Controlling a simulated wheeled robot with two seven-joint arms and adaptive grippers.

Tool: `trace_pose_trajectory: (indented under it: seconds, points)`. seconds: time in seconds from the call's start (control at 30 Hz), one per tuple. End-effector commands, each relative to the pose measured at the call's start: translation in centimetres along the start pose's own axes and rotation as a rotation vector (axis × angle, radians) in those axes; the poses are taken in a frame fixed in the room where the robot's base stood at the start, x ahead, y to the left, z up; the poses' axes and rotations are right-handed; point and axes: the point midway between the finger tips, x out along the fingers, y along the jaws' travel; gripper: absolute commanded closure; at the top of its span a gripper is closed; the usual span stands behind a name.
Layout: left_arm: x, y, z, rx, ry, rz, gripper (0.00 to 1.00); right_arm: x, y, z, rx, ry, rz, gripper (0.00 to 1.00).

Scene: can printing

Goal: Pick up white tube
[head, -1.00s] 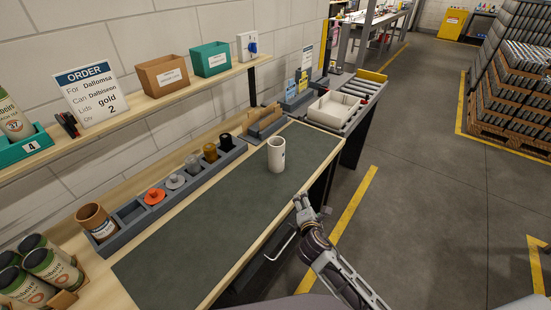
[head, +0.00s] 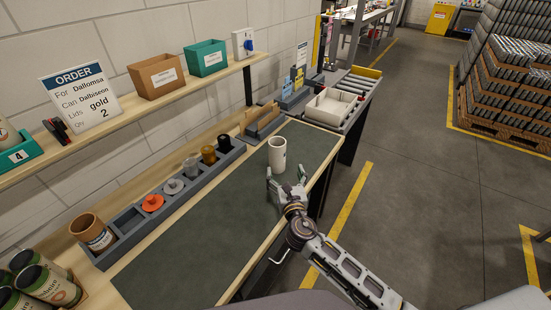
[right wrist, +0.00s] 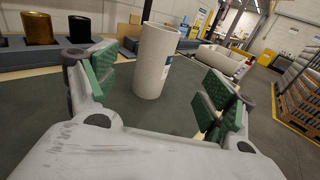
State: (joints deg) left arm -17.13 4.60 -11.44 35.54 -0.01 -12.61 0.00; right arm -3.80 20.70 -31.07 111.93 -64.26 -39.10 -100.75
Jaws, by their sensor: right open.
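The white tube (head: 277,154) stands upright on the dark green mat (head: 215,212) on the workbench, near its right side. It also shows in the right wrist view (right wrist: 155,62), standing between and just beyond the open fingers. My right gripper (head: 286,182) is open and low over the mat, on the near side of the tube. Its green finger pads (right wrist: 160,92) are spread to either side, and they do not appear to touch the tube. My left gripper is not in view.
A grey compartment rack (head: 160,203) with several lids and a brown cup (head: 92,231) runs along the mat's back edge. A white tray (head: 331,107) lies on the rollers beyond. The mat left of the tube is clear. An order sign (head: 82,98) stands on the shelf.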

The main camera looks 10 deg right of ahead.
Motion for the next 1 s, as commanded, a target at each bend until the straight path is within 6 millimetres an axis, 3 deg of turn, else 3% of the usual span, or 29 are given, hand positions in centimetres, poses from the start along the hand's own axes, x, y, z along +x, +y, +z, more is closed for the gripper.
trace_pose_trajectory:
  seconds: [0.57,1.0]
  points:
    - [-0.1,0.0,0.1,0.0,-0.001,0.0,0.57,0.5,0.2,0.3,-0.03,-0.012,0.007,0.16]
    - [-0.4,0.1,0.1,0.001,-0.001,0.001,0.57,4.6,0.3,0.4,-0.029,-0.012,0.006,0.16]
